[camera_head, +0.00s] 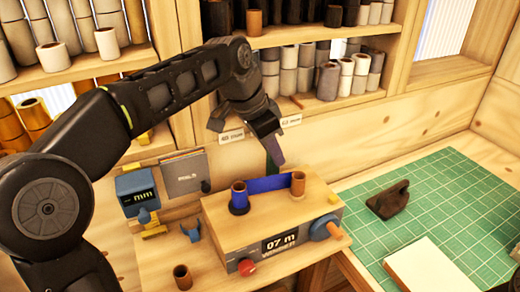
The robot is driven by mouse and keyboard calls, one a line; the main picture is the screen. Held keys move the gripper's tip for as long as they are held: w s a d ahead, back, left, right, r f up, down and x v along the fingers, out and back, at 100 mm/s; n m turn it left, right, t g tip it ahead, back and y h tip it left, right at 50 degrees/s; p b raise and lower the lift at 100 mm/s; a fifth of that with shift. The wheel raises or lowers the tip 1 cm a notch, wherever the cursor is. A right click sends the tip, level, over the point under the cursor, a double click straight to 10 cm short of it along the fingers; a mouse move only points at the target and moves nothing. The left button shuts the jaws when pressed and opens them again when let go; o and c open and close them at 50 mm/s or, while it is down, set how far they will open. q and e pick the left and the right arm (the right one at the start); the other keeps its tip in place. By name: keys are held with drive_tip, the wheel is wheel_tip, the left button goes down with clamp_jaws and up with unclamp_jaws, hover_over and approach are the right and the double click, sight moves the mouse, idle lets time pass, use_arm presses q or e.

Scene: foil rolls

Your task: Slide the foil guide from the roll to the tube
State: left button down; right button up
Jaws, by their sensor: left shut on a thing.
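A machine (285,240) with a wooden top stands on the bench, its display reading "07 m". A roll (239,192) stands upright on its left, with a dark blue base. A brown tube (298,181) stands upright on its right. A blue foil strip (268,184) spans between them. My left gripper (274,154) is above and behind the strip, between roll and tube. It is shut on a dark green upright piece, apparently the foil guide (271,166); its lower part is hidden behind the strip. The grip itself is small and partly hidden. My right gripper is out of view.
A blue knob with a wooden handle (338,234) and a red knob (246,267) stick out from the machine. A short brown tube (182,277) stands front left. A green mat (445,215) at right holds a dark tool (389,200). Shelves of rolls stand behind.

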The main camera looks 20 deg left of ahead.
use_arm(q)
drive_tip(key=shift+d+r, duration=0.1)
drive_tip(key=c, duration=1.7)
unclamp_jaws()
drive_tip(key=shift+w, duration=0.1)
drive_tip(key=shift+c, duration=0.2)
drive_tip(key=o, duration=0.4)
drive_tip(key=shift+w+d, duration=0.1)
drive_tip(key=shift+o, duration=0.2)
drive_tip(key=shift+a+r, duration=0.2)
drive_tip(key=shift+r, duration=0.2)
drive_tip(key=p+v, duration=0.1)
drive_tip(key=v, duration=0.6)
drive_tip(key=shift+s, duration=0.25)
